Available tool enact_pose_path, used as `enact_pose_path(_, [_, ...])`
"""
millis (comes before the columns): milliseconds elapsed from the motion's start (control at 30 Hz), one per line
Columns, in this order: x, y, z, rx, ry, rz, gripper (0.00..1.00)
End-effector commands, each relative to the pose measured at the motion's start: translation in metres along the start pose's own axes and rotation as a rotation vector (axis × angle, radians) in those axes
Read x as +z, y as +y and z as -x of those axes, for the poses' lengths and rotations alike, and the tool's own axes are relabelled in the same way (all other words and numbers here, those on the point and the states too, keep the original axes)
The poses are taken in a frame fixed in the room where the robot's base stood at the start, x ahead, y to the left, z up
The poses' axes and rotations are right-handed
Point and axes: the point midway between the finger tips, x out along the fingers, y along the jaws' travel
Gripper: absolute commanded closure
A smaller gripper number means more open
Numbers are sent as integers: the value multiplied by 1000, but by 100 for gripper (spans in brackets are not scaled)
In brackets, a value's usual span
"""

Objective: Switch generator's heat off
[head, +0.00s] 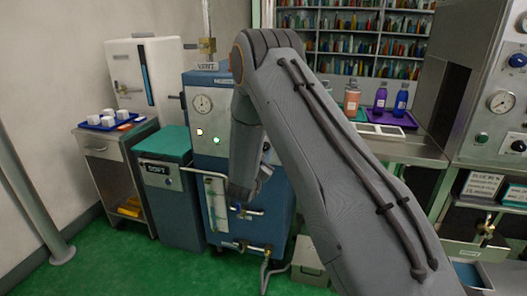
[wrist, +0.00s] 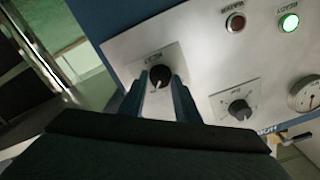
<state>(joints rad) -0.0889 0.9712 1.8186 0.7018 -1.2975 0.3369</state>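The generator (head: 205,160) is the blue cabinet in the middle of the head view, with a pale control panel. In the wrist view, a black knob (wrist: 161,74) with a pale pointer sits on a small labelled plate; I cannot read the label clearly. My gripper (wrist: 159,84) has one dark finger on each side of this knob, with narrow gaps showing and no clear contact. A second knob (wrist: 240,109) is to the right, clear of the fingers. The gripper's tips are hidden behind my arm in the head view.
The panel also has a lit green lamp (wrist: 288,22), a dull red lamp (wrist: 236,22) and a round gauge (wrist: 305,94). Pipes and valves (head: 245,247) stick out low on the generator. A green-topped cabinet (head: 165,140) stands to its left, and a counter (head: 400,150) to its right.

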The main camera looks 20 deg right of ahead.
Motion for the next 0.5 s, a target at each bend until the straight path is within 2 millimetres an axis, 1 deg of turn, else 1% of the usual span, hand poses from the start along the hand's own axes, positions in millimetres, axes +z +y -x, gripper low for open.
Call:
enact_pose_path(33, [0, 0, 0, 0, 0, 0, 80])
enact_pose_path(133, [0, 0, 0, 0, 0, 0, 97])
enact_pose_path(367, [0, 0, 0, 0, 0, 14, 98])
enact_pose_path(500, [0, 0, 0, 0, 0, 57, 98])
